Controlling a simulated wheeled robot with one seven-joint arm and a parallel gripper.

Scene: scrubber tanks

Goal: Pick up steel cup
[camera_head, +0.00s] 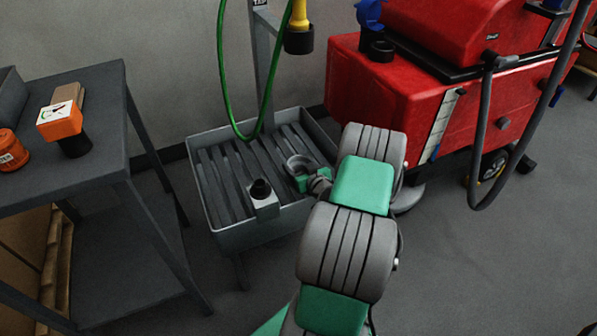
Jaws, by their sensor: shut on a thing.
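The steel cup (298,162) shows as a small grey round rim over the right part of the slatted grey basin. My gripper (304,176) is at its near right side, green fingers shut on it. My arm reaches in from the bottom right. The lower part of the cup is partly hidden by the fingers. I cannot tell whether the cup touches the slats or is held above them.
The grey basin (228,236) has a small block with a black knob (262,200) at its front. A green hose (221,70) hangs over it. A red scrubber machine (350,85) stands at right. A dark table (85,172) at left bears an orange-and-black device (62,125) and an orange lid (10,150).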

